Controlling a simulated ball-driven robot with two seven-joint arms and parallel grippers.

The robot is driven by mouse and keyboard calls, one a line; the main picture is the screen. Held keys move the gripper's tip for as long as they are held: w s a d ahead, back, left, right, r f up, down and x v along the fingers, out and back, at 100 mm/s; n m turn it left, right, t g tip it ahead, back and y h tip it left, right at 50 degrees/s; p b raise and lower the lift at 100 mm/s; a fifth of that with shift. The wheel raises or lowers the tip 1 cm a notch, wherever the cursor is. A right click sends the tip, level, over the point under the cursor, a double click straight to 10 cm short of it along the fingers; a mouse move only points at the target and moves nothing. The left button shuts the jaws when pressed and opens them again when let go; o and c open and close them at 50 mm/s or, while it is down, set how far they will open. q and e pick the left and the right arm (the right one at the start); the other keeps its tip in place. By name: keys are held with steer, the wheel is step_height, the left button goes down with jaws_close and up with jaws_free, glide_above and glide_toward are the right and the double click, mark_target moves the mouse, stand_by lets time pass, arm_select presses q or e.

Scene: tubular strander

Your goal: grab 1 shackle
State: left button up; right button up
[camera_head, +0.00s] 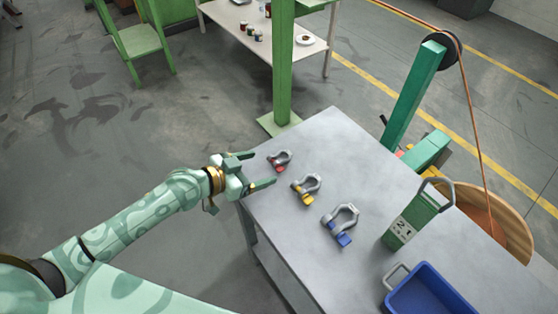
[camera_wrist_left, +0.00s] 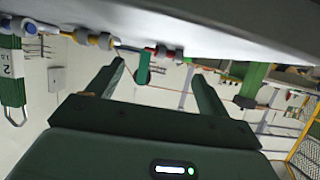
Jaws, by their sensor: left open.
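Three grey shackles lie in a row on the grey table in the head view. The nearest to my gripper is the shackle with a red pin (camera_head: 279,161); then come the shackle with a yellow pin (camera_head: 307,187) and the larger shackle with a blue pin (camera_head: 342,222). My left gripper (camera_head: 263,168) is open and empty at the table's left edge, just left of the red-pinned shackle and apart from it. In the left wrist view, the open fingers (camera_wrist_left: 158,72) point toward the table edge, with the red-pinned shackle (camera_wrist_left: 167,52) beyond them. My right gripper is not in view.
The table (camera_head: 290,235) also bears a green block with a handle (camera_head: 411,222) and a blue bin (camera_head: 432,291) at right. A green post (camera_head: 284,70) stands behind its far left corner. A green arm with a pulley (camera_head: 414,90) rises beyond.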

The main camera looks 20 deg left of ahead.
mark_target(276, 161)
arm_select(q)
steer(key=shift+w+d+f, duration=0.2)
steer(key=shift+w+d, duration=0.05)
steer(key=shift+w, duration=0.05)
steer(key=b+x, duration=0.1)
steer(key=x, duration=0.3)
steer(key=shift+w+a, duration=0.1)
steer(key=shift+a, duration=0.1)
steer(key=shift+w+d, duration=0.2)
steer(key=shift+w, duration=0.05)
steer(key=c, duration=1.2)
steer(key=shift+o, duration=0.2)
steer(key=shift+r, duration=0.1)
